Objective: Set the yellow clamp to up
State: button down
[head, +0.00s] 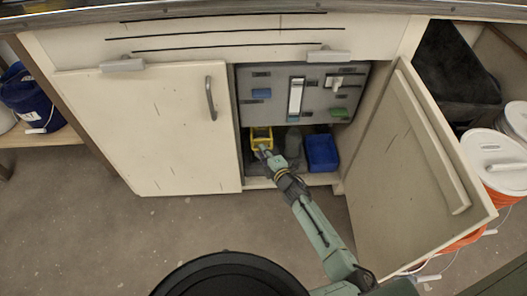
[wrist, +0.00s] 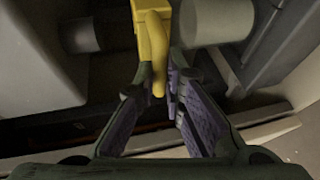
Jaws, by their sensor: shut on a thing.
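The yellow clamp (wrist: 155,40) shows at the top middle of the wrist view. It has a block between grey round parts and a curved lever that runs down between my fingers. My gripper (wrist: 161,82) is shut on this lever near the fingertips. In the head view my gripper (head: 263,152) reaches into the open cabinet at a yellow part (head: 260,134). My fingers and wrist hide some of that part there, and I cannot tell the lever's angle from the head view.
A blue bin (head: 322,153) stands right of my gripper. A grey panel (head: 265,106) with blue, white and green handles is above. The open door (head: 415,170) is to the right of my arm; the closed door (head: 150,130) is to the left.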

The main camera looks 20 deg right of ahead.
jog(key=shift+r, duration=0.1)
notch_tip(320, 180, up, 7)
jog(key=p, duration=0.4)
jog(key=shift+f, duration=0.2)
jog(key=c, duration=1.9)
grip_release()
jog(key=shift+r, duration=0.1)
jog(key=shift+c, duration=0.2)
jog(key=shift+o, duration=1.4)
